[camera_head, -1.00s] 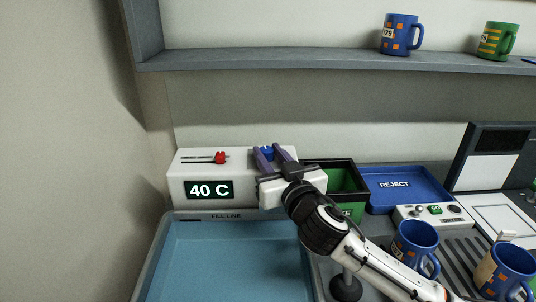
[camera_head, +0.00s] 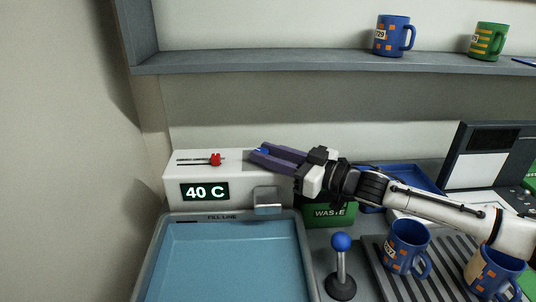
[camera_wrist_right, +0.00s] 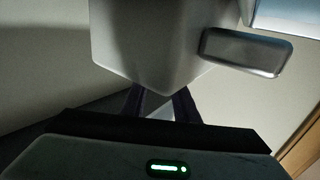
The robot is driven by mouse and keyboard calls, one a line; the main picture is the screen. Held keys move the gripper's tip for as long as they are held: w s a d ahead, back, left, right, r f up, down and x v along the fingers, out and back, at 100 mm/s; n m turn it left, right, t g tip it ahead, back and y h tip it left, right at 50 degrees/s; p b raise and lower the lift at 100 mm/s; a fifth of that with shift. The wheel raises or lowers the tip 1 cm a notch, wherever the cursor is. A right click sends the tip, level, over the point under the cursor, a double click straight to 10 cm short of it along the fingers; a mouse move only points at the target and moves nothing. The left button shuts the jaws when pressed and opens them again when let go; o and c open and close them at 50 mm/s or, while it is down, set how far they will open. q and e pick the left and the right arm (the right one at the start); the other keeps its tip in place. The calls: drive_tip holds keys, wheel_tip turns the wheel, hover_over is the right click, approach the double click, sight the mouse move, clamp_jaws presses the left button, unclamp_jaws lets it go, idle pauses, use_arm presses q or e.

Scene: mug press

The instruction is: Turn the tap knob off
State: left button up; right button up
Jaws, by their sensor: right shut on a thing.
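The tap unit (camera_head: 230,172) is a white box at the back of the blue basin, with a display that reads 40 C. A blue knob (camera_head: 262,150) sits on its top right and is mostly hidden by my right gripper. My right gripper (camera_head: 258,155) has purple fingers lying across the top of the box from the right, shut on the blue knob. The metal spout (camera_head: 268,200) sticks out of the box front; it also shows in the right wrist view (camera_wrist_right: 246,52). In that view the fingers are partly hidden behind the white box. My left gripper is not in view.
The blue basin (camera_head: 303,240) lies below the spout. A red slider (camera_head: 215,159) is on the box, left of the knob. A green waste bin (camera_head: 330,215), a blue-topped lever (camera_head: 341,260), a blue tray and two mugs stand to the right. A shelf (camera_head: 330,62) with mugs runs above.

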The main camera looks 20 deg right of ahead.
idle(0.7)
drive_tip(key=o, duration=1.1)
drive_tip(key=shift+c, duration=0.2)
drive_tip(key=b+v, duration=0.2)
drive_tip(key=v, duration=0.8)
drive_tip(key=shift+d, duration=0.25)
drive_tip(key=shift+w, duration=0.1)
